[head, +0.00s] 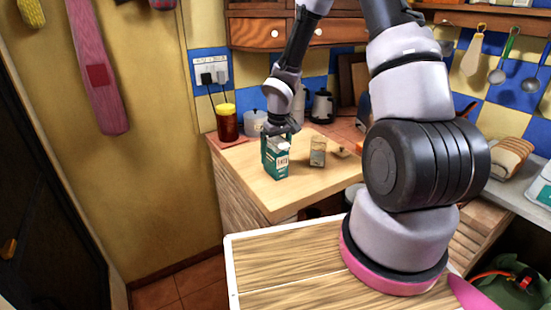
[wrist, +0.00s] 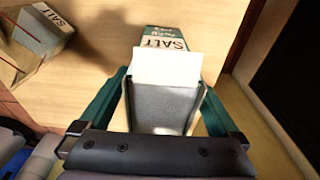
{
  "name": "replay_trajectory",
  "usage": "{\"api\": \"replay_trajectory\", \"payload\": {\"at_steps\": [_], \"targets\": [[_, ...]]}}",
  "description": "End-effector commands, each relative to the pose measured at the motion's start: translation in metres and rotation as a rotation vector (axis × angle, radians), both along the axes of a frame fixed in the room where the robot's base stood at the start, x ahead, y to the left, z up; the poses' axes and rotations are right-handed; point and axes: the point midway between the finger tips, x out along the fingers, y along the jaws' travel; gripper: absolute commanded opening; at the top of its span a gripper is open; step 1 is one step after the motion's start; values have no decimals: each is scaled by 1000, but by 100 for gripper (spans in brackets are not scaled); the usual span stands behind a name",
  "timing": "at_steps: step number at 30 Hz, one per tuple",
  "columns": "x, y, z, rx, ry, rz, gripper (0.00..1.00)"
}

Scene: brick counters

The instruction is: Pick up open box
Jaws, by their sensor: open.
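My gripper (head: 277,135) is over the top of the box. In the wrist view the two teal fingers of my gripper (wrist: 160,105) are open, one on each side of the box. I cannot tell whether either finger touches it. The lower part of the box is hidden in the wrist view.
A brown jar with a yellow lid (head: 227,122) stands behind left. A second box (wrist: 42,30) lies at the wrist view's upper left.

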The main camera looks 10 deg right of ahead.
Motion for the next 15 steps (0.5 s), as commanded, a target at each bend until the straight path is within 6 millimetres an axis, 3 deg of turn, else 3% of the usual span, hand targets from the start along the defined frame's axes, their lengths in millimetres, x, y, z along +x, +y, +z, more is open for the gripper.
{"api": "replay_trajectory", "payload": {"at_steps": [8, 9, 15], "targets": [[1, 0, -6, -1, 0, 0, 98], [1, 0, -6, -1, 0, -1, 94], [1, 0, -6, -1, 0, -1, 17]]}}
